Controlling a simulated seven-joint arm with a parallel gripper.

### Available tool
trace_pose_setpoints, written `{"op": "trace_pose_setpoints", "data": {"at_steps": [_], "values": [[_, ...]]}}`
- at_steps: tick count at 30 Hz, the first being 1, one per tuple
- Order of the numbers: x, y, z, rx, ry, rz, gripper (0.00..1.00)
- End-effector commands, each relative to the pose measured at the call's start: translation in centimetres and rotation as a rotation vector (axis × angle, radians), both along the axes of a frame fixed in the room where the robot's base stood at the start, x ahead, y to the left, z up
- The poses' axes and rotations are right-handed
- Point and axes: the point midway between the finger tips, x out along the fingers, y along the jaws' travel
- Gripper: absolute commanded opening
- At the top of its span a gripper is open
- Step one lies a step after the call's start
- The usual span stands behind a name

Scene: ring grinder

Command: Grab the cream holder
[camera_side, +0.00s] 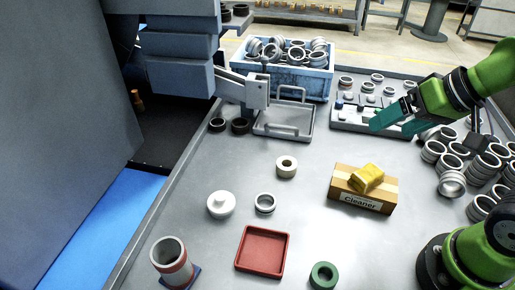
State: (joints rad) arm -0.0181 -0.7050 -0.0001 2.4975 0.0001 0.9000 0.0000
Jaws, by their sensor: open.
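A cream ring-shaped holder (286,167) with a dark centre hole stands on the grey table near the middle. A white round piece with a raised knob (221,204) sits to its lower left; which of these two is the cream holder I cannot be sure. My gripper (384,120), with teal fingers on a green arm, is at the upper right, above or in front of the grey parts tray. It is open, apart from the cream piece, and seems to hold nothing. The gap between its fingers is hard to see from this side.
A metal ring (265,203), a red tray (263,251), a green ring (323,275) and a Cleaner box (349,199) with a yellow sponge (367,177) are nearby. A blue crate (288,82) of rings stands behind; stacked rings (452,183) line the right. Bare table surrounds the cream piece.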

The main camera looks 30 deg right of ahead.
Motion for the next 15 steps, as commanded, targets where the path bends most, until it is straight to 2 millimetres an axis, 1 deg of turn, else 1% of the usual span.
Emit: {"op": "trace_pose_setpoints", "data": {"at_steps": [1,5,11,15], "values": [[0.6,0.3,-0.5,-0.002,0.034,0.014,0.9],[3.4,1.3,-1.0,-0.031,0.123,0.074,0.9],[9.1,3.4,-2.2,-0.131,0.261,0.25,0.9],[13.3,5.2,-4.0,-0.215,0.35,0.401,0.9]]}}
